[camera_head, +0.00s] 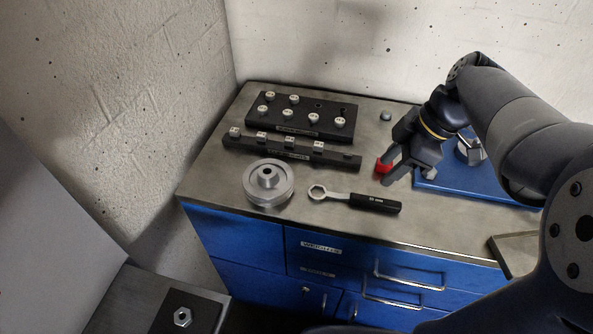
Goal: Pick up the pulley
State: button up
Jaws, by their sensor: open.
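The pulley (268,183) is a silver, stepped metal disc with a raised hub and a centre bore. It lies flat near the front left of the worktop, with nothing on it. My gripper (384,166) has red fingertips and is open. It is above the worktop, to the right of the pulley and apart from it, beyond the wrench handle. The far finger is partly hidden, and I see nothing held between the fingers.
A wrench (355,199) with a black handle lies just right of the pulley. Behind stand a black rail (290,152) and a black block (302,116) with several white-topped pieces. A blue plate (475,185) lies under my arm. A hex nut (182,317) sits lower left.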

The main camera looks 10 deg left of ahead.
aim_at(269, 182)
jog(key=u, duration=1.15)
